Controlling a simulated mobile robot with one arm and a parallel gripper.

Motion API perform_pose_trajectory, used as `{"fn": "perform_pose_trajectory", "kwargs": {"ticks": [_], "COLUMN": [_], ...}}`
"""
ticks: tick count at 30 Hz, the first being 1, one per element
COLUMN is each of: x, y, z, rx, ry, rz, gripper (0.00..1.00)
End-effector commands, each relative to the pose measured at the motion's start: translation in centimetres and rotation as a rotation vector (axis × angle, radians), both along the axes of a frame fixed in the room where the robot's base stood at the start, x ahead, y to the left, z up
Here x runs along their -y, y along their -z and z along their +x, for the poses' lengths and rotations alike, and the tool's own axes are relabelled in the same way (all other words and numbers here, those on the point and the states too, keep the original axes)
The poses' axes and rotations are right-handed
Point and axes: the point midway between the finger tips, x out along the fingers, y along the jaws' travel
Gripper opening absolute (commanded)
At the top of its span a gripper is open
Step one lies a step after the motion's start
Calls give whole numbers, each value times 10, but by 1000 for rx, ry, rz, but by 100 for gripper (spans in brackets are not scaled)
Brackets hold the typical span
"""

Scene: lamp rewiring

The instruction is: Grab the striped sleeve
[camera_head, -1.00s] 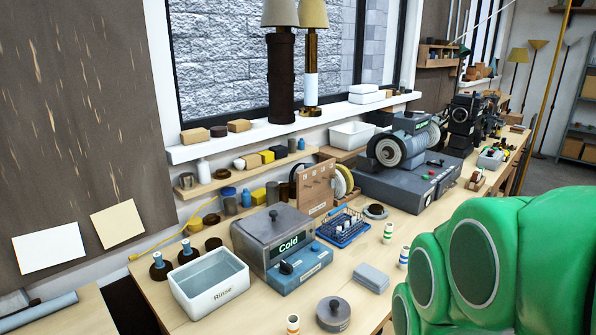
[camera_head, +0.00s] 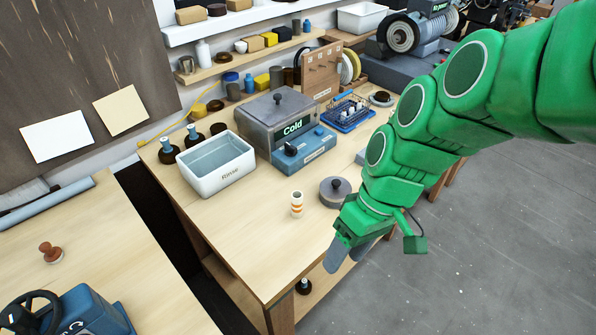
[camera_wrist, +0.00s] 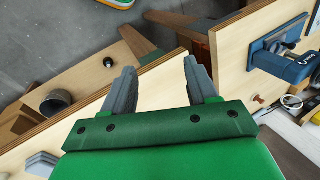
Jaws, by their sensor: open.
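A small upright sleeve (camera_head: 297,204) with orange and white stripes stands on the workbench, in front of the rinse tray in the head view. My gripper (camera_head: 345,259) points down past the bench's front edge, to the right of the sleeve and nearer the camera, apart from it. In the wrist view my gripper (camera_wrist: 160,68) has its two grey fingers spread with nothing between them. I cannot make out the sleeve in the wrist view. Green-striped sleeves from the earlier frame do not show now.
Behind are the white rinse tray (camera_head: 217,177) and the grey Cold unit (camera_head: 272,120). The bench top left and front of the sleeve is clear. A second table (camera_head: 110,255) stands at left.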

Motion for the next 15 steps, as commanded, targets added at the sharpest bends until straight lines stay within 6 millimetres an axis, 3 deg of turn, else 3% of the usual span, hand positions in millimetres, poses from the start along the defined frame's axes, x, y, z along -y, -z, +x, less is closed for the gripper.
{"fn": "perform_pose_trajectory", "kwargs": {"ticks": [15], "x": [-52], "y": [23], "z": [84], "rx": [232], "ry": [-384], "rz": [489], "gripper": [58]}}
